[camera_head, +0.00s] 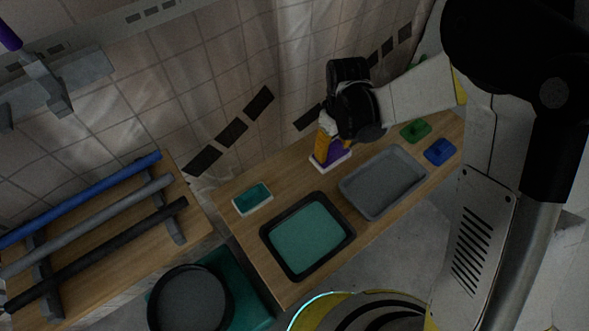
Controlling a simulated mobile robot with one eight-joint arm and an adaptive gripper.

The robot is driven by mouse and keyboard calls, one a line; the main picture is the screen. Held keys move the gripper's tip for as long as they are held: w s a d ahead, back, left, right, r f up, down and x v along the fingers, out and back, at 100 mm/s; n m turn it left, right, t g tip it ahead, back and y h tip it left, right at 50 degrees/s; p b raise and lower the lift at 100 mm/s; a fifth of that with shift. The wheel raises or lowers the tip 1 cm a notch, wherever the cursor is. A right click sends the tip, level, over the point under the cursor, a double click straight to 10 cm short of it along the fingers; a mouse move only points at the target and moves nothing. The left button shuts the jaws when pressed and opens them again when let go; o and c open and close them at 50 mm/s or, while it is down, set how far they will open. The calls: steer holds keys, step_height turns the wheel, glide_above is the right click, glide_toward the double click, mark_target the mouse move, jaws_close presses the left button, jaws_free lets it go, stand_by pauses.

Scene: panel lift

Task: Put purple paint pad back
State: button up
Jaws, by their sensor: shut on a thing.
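The purple paint pad (337,155) has a white rim and is at the back of the wooden table, left of the grey tray. My gripper (329,146) points down from above and is shut on it. The black gripper body and an orange-yellow part hide some of the pad. I cannot tell whether the pad touches the table or hangs just above it.
The wooden table (236,222) also holds a teal pad (253,197) in a white holder, a black-rimmed teal tray (309,234), a grey tray (384,181), a green pad (415,131) and a blue pad (440,151). A pipe rack stands left. A tiled wall rises behind.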

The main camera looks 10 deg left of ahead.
steer(key=a+f+b, duration=0.1)
steer(key=a+f, duration=0.1)
steer(key=a, duration=0.1)
steer(key=a+f+b, duration=0.1)
steer(key=a, duration=0.2)
steer(key=s+a+f+b, duration=0.1)
steer(key=a+f, duration=0.1)
steer(key=a, duration=0.1)
steer(key=shift+f, duration=0.35)
steer(key=shift+d+f+b, duration=0.1)
steer(key=shift+f+b, duration=0.95)
steer(key=shift+f, duration=0.85)
steer(key=shift+f, duration=0.2)
steer(key=o, duration=1.2)
steer(key=shift+r, duration=0.15)
